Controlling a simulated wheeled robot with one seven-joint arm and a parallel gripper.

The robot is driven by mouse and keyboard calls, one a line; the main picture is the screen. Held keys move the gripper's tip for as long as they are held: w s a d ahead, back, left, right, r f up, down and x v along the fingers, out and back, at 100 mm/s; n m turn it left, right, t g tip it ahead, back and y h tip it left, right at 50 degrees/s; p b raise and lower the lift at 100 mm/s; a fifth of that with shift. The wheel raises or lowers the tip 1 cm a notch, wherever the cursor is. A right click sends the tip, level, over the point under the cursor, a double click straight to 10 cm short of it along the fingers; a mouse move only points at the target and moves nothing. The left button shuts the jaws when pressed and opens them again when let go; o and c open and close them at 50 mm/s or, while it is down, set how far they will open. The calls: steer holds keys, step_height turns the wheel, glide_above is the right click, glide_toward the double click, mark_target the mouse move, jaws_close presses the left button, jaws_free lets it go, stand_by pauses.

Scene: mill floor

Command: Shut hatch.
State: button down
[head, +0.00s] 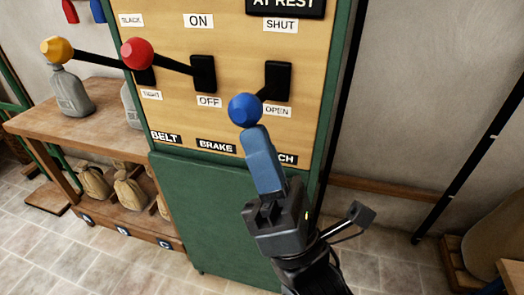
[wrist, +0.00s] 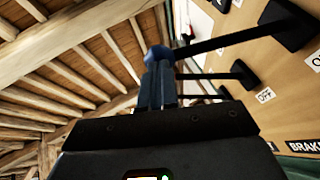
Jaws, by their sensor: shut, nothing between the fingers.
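The hatch lever ends in a blue ball knob (head: 245,108) and comes out of a black slot (head: 277,82) at the right of the wooden panel. The label SHUT (head: 280,25) is above the slot and OPEN (head: 278,111) is below it. The knob hangs low, beside OPEN. My gripper (head: 256,140) is shut and empty, its fingertips just under the knob. The wrist view shows the blue knob (wrist: 154,54) at the tips of my gripper (wrist: 158,72). I cannot tell whether they touch. My fingers partly cover the lower HATCH label (head: 286,160).
Left of it are the brake lever with a red knob (head: 137,54) and the belt lever with a yellow knob (head: 57,50), both sticking out. A wooden bench (head: 85,130) with jugs and sacks stands at the left. Bare wall (head: 400,90) is at the right.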

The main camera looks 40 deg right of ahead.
mark_target(256, 105)
step_height(256, 105, up, 4)
steer(key=m+h+p, duration=0.2)
steer(key=m+g+h+p, duration=0.1)
steer(key=m+h, duration=0.1)
steer(key=shift+d+m+g+h+p, duration=0.1)
steer(key=shift+m+g+h+p, duration=0.2)
steer(key=shift+h+p, duration=0.1)
steer(key=r+m+g+h+p, duration=0.2)
steer(key=p, duration=0.1)
steer(key=shift+w+d+r+m+h, duration=0.1)
steer(key=shift+w+d+m+h, duration=0.1)
steer(key=shift+d+m+h, duration=0.15)
